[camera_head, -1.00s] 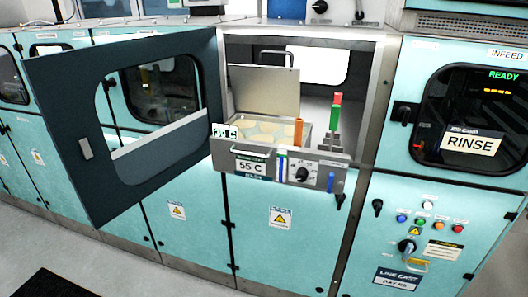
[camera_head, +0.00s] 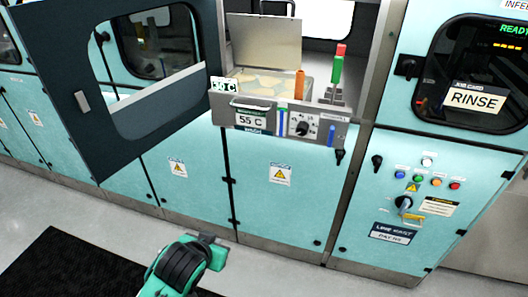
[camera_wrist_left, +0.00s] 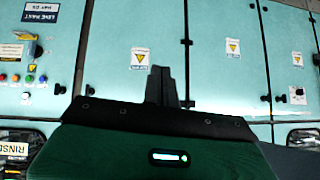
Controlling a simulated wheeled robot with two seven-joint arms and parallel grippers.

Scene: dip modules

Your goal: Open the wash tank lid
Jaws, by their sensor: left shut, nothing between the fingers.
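The wash tank (camera_head: 290,122) sits in an open cabinet bay, with a "55 C" and "WASH" label on its front. Its lid (camera_head: 265,40) stands raised upright at the back of the tank, so the pale contents show. My left gripper (camera_head: 213,239) is low in front of the cabinets, well below and apart from the tank. In the left wrist view its fingers (camera_wrist_left: 161,86) are together and empty, with cabinet doors behind. My right gripper is not in view.
The dark bay door (camera_head: 85,120) stands swung open to the left. A red and green stack light (camera_head: 337,70) and an orange post (camera_head: 299,84) stand at the tank's right. A control panel (camera_head: 412,185) is at right. A black mat (camera_head: 60,262) lies on the clear floor.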

